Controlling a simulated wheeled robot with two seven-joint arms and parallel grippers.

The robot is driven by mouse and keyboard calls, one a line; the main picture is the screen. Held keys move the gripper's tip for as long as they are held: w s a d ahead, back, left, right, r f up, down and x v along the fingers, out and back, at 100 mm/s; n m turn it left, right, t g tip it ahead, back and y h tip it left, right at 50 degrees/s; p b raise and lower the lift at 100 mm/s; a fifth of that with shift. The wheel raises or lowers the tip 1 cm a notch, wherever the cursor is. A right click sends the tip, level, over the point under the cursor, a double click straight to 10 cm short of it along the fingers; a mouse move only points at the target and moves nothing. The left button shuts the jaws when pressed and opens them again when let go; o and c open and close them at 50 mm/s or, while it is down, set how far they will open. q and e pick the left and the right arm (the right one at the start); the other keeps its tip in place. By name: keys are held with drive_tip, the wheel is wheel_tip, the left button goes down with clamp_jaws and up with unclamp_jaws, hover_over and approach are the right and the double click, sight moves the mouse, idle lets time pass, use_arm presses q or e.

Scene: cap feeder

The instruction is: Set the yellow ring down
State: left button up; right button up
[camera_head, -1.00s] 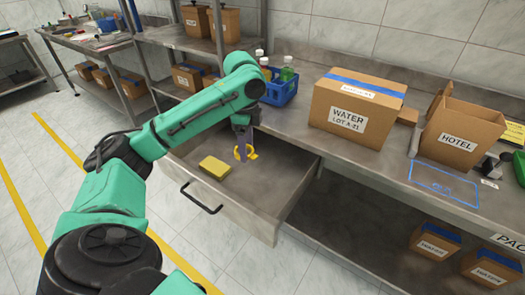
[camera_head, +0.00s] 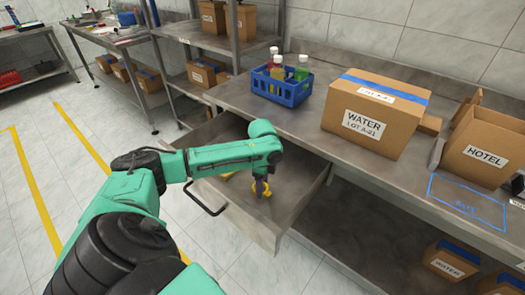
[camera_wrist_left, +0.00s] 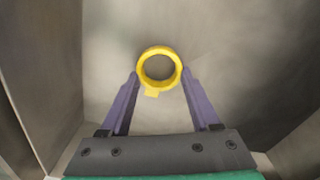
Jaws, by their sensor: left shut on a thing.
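The yellow ring (camera_head: 266,190) is at the tips of my left gripper (camera_head: 260,186), inside the open drawer (camera_head: 295,190). In the left wrist view the ring (camera_wrist_left: 177,69) sits between the two purple fingertips of the left gripper (camera_wrist_left: 159,76), which are shut on it. A small yellow tab shows on its near side. The grey drawer floor (camera_wrist_left: 240,60) lies behind it. I cannot tell whether the ring touches the floor. My right gripper is not in view.
A yellow block (camera_head: 229,176) in the drawer is mostly hidden by my left arm. The drawer's right part is clear.

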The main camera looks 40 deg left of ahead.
use_arm(q)
drive_tip(key=shift+w+f, duration=0.1)
drive_tip(key=shift+f, duration=0.4)
drive_tip(key=o, duration=1.3)
drive_tip(key=shift+f, duration=0.1)
wheel_tip(320, 180, up, 12)
drive_tip(key=shift+r+p, duration=0.2)
drive_tip(key=shift+p, duration=0.3)
